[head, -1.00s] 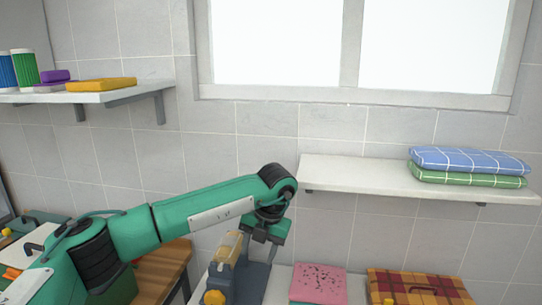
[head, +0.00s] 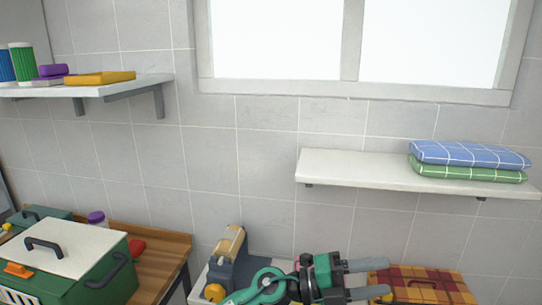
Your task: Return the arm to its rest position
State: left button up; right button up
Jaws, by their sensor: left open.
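My left gripper (head: 386,278) is low at the bottom middle of the head view, its two grey fingers pointing right. The fingers are apart with nothing held between them. My green left arm (head: 262,289) comes in along the bottom edge, mostly out of the picture. My right gripper is not in view. A folded blue checked towel (head: 468,154) lies on a folded green checked towel (head: 465,173) on the right wall shelf (head: 350,170), well above and apart from the gripper.
A green carrier with a white lid (head: 65,250) stands on a wooden surface (head: 165,260) at lower left. A grey device (head: 230,265) and a plaid basket or cloth (head: 430,287) flank the gripper. The left shelf (head: 110,92) holds a yellow block (head: 100,78) and cylinders.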

pick_arm(q)
jog(key=w+a+f+n+t+y, duration=0.1)
jog(key=w+a+n+t+y, duration=0.2)
jog(key=a+n+t, duration=0.65)
jog(key=w+a+n+t+y, duration=0.35)
jog(key=a+n+t, duration=0.25)
jog(key=n+t, duration=0.55)
jog(key=s+a+f+n+g+y, duration=0.2)
jog(key=a+f+n+g+y, duration=0.1)
jog(key=a+f+n+y, duration=0.45)
jog(key=s+a+f+n+g+y, duration=0.25)
jog(key=a+f+n+y, duration=0.2)
jog(key=a+f, duration=0.5)
jog(key=s+a+f+n+g+y, duration=0.1)
jog(key=s+a+f+g, duration=0.25)
jog(key=s, duration=0.45)
jog(key=s+a+f+g, duration=0.3)
jog(key=s+f+g, duration=0.15)
jog(key=s, duration=0.35)
jog(key=s+a+f+n+g+y, duration=0.1)
jog(key=s+a+f+g, duration=0.2)
jog(key=s+f, duration=0.35)
notch_tip(320, 180, down, 28)
jog(key=s, duration=0.1)
jog(key=s+a+f+g, duration=0.2)
jog(key=s+a+f, duration=0.1)
jog(key=s+f, duration=1.7)
jog(key=shift+f+m, duration=0.4)
jog(key=shift+f, duration=0.35)
